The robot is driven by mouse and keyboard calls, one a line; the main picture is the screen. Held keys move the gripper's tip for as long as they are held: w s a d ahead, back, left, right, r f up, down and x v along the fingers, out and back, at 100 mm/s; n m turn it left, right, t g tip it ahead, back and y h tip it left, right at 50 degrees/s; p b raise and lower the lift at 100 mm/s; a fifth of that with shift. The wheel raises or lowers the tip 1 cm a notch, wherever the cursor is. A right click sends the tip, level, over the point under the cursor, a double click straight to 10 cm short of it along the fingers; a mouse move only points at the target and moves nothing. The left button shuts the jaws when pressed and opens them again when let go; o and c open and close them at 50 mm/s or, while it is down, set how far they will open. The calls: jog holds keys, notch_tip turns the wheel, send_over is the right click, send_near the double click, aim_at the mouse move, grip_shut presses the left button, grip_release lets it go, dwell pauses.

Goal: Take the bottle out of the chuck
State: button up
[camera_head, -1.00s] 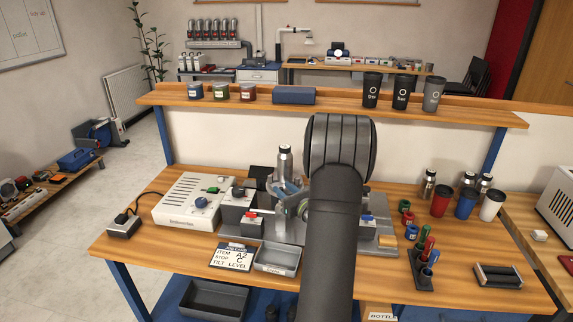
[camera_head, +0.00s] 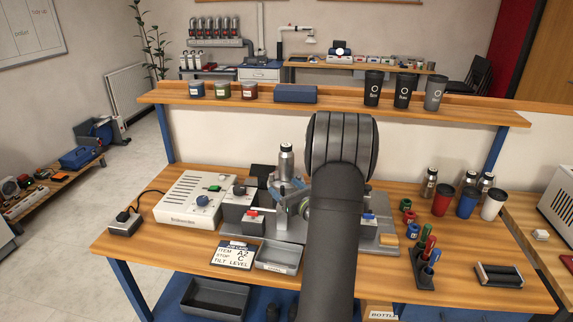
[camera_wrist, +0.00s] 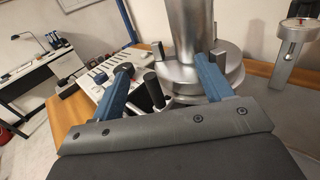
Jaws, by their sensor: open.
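The silver bottle (camera_head: 286,163) stands upright in the chuck on the fixture at the middle of the bench. In the wrist view its lower body (camera_wrist: 188,28) rises from the round metal chuck (camera_wrist: 226,86), with small jaws around its base. My gripper (camera_wrist: 165,70) is open with nothing held. Its right blue finger overlaps the lower right of the bottle in that view, and its left finger is off to the left of it. I cannot tell whether a finger touches the bottle. In the head view my arm hides most of the gripper and the fixture's right part.
A control box (camera_head: 196,200) stands left of the fixture. In front are a job card (camera_head: 233,255) and a grey tray (camera_head: 278,257). Several bottles and cups, including a red cup (camera_head: 442,199), stand at the right. A shelf (camera_head: 340,103) runs behind my arm.

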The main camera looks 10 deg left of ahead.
jog(key=a+r+n+g+y, duration=0.3)
jog(key=r+n+g, duration=0.1)
jog(key=r+n, duration=0.45)
notch_tip(320, 180, up, 8)
jog(key=n+g+h, duration=0.9)
jog(key=n, duration=1.9)
send_over(286, 145)
jog(key=s+a, duration=0.3)
jog(key=s, duration=0.1)
jog(key=w+n+h, duration=0.1)
jog(key=w+d+n+h, duration=0.1)
jog(key=n+h, duration=0.1)
jog(key=w+f+n+h, duration=0.1)
jog(key=n, duration=0.1)
jog(key=shift+d+n+h, duration=0.25)
jog(key=shift+d+h, duration=0.05)
jog(key=shift+d, duration=0.05)
jog(key=shift+w+d+r+n+h, duration=0.2)
jog(key=shift+w+d+n+h, duration=0.35)
jog(key=shift+n+h, duration=0.45)
jog(key=shift+d+f, duration=0.15)
jog(key=shift+f, duration=3.6)
